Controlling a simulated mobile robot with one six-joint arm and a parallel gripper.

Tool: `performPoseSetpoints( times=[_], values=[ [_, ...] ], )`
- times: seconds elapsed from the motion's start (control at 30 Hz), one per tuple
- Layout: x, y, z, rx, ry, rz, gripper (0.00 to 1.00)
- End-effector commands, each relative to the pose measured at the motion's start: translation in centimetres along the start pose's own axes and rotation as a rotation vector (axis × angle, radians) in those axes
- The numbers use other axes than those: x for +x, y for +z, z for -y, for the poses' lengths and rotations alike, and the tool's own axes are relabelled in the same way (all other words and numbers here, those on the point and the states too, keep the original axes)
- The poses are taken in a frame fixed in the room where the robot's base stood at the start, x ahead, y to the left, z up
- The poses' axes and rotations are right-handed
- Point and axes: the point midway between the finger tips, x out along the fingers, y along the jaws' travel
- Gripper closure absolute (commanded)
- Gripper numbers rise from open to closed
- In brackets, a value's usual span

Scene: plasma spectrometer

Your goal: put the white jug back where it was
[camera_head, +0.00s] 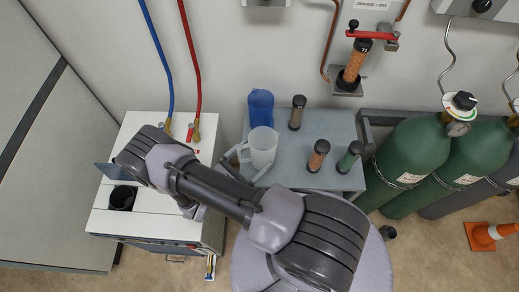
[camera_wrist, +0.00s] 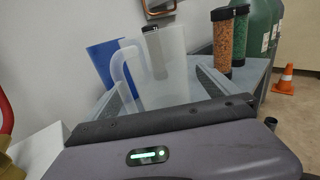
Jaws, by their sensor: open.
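The white jug (camera_head: 262,148) stands upright on the grey table (camera_head: 325,178), toward its left side, just in front of a blue jug (camera_head: 260,107). The white jug also shows in the wrist view (camera_wrist: 165,72), translucent, with its handle on the left. My gripper (camera_head: 246,162) is open at the near left side of the white jug, its handle side. In the wrist view its fingers (camera_wrist: 160,88) reach up on either side of the jug's lower part. The gripper body hides the jug's base there, and I cannot tell whether the fingers touch it.
Several capped tubes stand on the table: a dark one (camera_head: 297,112), an orange one (camera_head: 318,155) and a green one (camera_head: 349,157). Green gas cylinders (camera_head: 410,155) stand to the right. A white instrument (camera_head: 130,205) is at left. An orange cone (camera_head: 484,235) is on the floor.

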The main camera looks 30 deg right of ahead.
Motion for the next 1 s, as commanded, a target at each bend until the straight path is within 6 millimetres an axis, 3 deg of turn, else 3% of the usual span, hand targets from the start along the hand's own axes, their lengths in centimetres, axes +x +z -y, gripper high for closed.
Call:
performPoseSetpoints(
  times=[0.1, 0.3, 0.43, 0.5, 0.57, 0.73, 0.9, 1.0],
  values=[
    [-3.2, 0.2, -0.1, 0.001, 0.006, -0.001, 0.0],
    [-7.4, 0.1, -0.1, 0.0, 0.004, -0.001, 0.0],
    [-8.7, 0.2, -0.1, 0.004, -0.004, -0.005, 0.0],
    [-9.0, 1.5, -0.5, 0.038, -0.049, -0.035, 0.0],
    [-9.2, 3.9, -1.0, 0.103, -0.133, -0.094, 0.0],
    [-9.0, 14.3, -0.8, 0.426, -0.517, -0.368, 0.0],
    [-9.5, 24.5, 2.3, 0.867, -0.925, -0.692, 0.0],
    [-10.5, 29.7, 4.4, 1.17, -1.142, -0.892, 0.0]
  ],
)
